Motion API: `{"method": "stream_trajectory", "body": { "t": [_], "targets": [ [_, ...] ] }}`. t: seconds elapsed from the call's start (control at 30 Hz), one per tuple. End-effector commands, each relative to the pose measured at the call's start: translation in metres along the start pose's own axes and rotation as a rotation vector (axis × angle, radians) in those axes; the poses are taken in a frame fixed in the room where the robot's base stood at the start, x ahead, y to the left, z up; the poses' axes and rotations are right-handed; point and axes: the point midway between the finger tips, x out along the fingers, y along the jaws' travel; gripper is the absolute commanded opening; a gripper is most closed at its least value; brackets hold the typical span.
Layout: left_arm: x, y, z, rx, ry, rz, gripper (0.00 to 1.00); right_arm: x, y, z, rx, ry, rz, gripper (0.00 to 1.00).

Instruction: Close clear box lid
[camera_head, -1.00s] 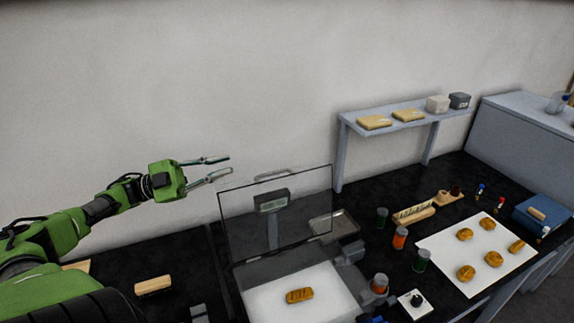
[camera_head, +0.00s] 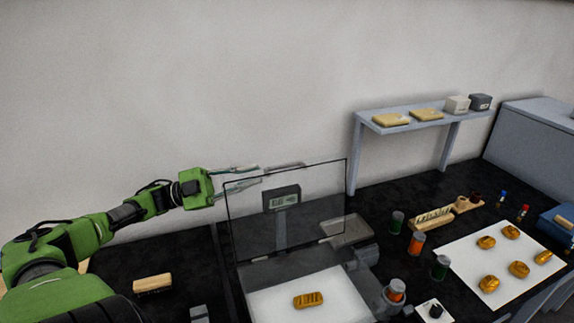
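The clear box (camera_head: 262,284) stands on the black bench at the lower middle, with a gold fragment (camera_head: 308,300) on its white floor. Its clear lid (camera_head: 315,222) stands upright and open, edged by a thin dark frame. A pale handle bar (camera_head: 285,166) shows at the lid's top edge. My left gripper (camera_head: 255,175) is at the lid's upper left corner with its two fingers spread apart, pointing right. The fingertips overlap the lid's edge in the picture; I cannot tell whether they touch it. My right gripper is not in view.
A scale display (camera_head: 282,198) shows through the lid, with a metal tray (camera_head: 346,230) beside it. Several jars, including an orange one (camera_head: 416,243), stand right of the box. A white sheet (camera_head: 470,262) holds several gold pieces. A wooden block (camera_head: 153,284) lies left.

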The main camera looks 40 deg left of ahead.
Motion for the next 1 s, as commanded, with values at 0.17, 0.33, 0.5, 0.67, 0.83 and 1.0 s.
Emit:
{"method": "stream_trajectory", "body": {
  "t": [0.17, 0.33, 0.5, 0.67, 0.83, 1.0],
  "targets": [
    [0.042, -0.003, -0.003, 0.003, 0.006, -0.001, 0.14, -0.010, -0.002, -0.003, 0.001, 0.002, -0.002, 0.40],
    [0.070, -0.002, -0.002, 0.003, 0.003, -0.001, 0.14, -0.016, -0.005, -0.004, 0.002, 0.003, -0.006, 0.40],
    [0.088, -0.001, -0.001, 0.000, 0.002, -0.001, 0.14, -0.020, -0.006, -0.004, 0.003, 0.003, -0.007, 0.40],
    [0.096, 0.000, 0.000, 0.001, 0.000, 0.000, 0.14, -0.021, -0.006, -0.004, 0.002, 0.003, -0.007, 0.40],
    [0.097, 0.000, 0.000, 0.000, -0.001, 0.001, 0.14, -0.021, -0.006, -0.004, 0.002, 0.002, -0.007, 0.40],
    [0.097, 0.000, 0.000, 0.000, 0.000, 0.001, 0.01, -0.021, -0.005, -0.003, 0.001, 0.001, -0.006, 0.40]
  ]
}}
